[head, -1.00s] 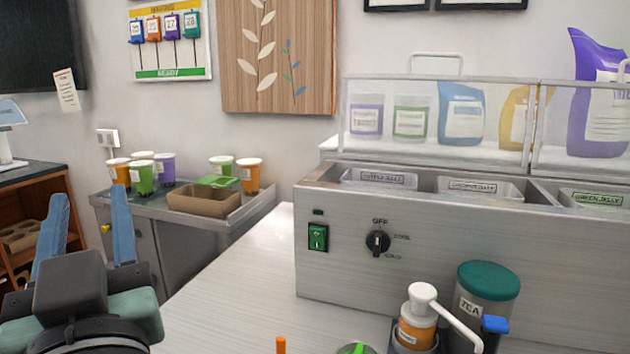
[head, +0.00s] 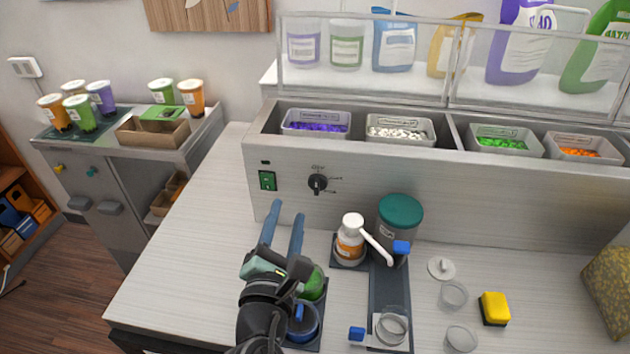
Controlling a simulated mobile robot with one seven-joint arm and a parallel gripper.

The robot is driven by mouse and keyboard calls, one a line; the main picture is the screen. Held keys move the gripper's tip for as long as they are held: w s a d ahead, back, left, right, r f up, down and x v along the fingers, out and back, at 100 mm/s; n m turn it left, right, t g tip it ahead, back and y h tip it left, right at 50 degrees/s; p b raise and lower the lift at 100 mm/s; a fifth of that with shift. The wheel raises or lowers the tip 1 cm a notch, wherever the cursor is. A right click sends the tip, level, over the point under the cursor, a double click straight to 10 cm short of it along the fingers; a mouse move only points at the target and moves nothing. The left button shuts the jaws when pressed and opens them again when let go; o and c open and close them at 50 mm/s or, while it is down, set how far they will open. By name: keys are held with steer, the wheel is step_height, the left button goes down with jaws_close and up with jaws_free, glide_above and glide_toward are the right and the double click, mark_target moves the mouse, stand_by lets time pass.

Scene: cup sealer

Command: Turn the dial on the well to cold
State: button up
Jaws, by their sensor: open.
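The well (head: 460,190) is a long brushed-metal box at the back of the counter, with several topping bins in its top. Its black dial (head: 317,184) is on the front face near the left end, with small labels around it too small to read now. A green switch (head: 267,180) sits left of the dial. My gripper (head: 288,212) is open and empty, with two blue fingers pointing toward the well's front. The fingertips show a little below and left of the dial, apparently not touching it. My gripper partly hides a green-topped container (head: 314,283).
A white pump bottle (head: 350,240) and a teal-lidded canister (head: 399,225) stand just right of my gripper. Clear cups (head: 454,294) and a yellow sponge (head: 495,308) lie further right. The counter left of my gripper (head: 185,250) is clear.

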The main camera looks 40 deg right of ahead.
mark_target(316, 183)
steer(key=f+n, duration=0.1)
steer(key=n, duration=0.1)
steer(key=s+d+f+n, duration=0.1)
steer(key=n, duration=0.1)
steer(key=s+f+n, duration=0.1)
steer(key=f+n, duration=0.1)
steer(key=n, duration=0.1)
steer(key=shift+s+d+h, duration=0.1)
steer(key=shift+d+h, duration=0.3)
steer(key=x, duration=1.2)
steer(key=shift+d, duration=0.35)
steer(key=shift+p, duration=0.3)
jaws_close()
